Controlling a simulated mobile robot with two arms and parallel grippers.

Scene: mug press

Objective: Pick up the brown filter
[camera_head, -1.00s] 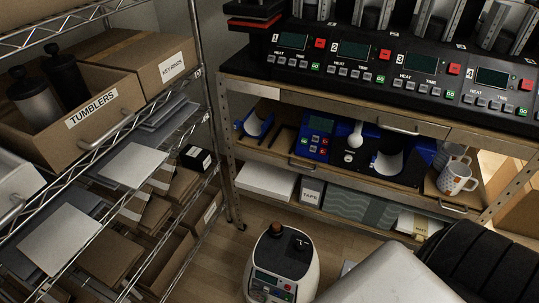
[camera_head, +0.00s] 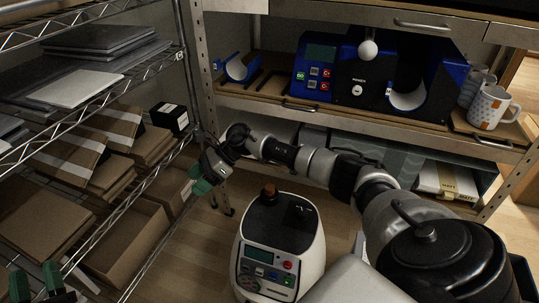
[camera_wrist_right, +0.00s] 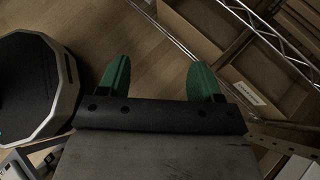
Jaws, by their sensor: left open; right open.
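A small brown round piece (camera_head: 269,191) sits on top of the white machine (camera_head: 280,243) on the floor; I cannot tell whether it is the brown filter. No other thing is clearly a brown filter. My right gripper (camera_head: 199,180) hangs above and left of the machine, beside the wire rack. Its green fingers are apart and empty in the right wrist view (camera_wrist_right: 159,72), with floor between them. My left gripper (camera_head: 36,282) shows only its green fingertips at the lower left corner, apart, with nothing visible between them.
The wire rack (camera_head: 181,70) with flat brown boxes (camera_head: 127,240) stands at the left. The workbench (camera_head: 300,107) behind holds a blue mug press (camera_head: 318,72) and patterned mugs (camera_head: 492,108). Wooden floor (camera_head: 200,250) is free between rack and machine.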

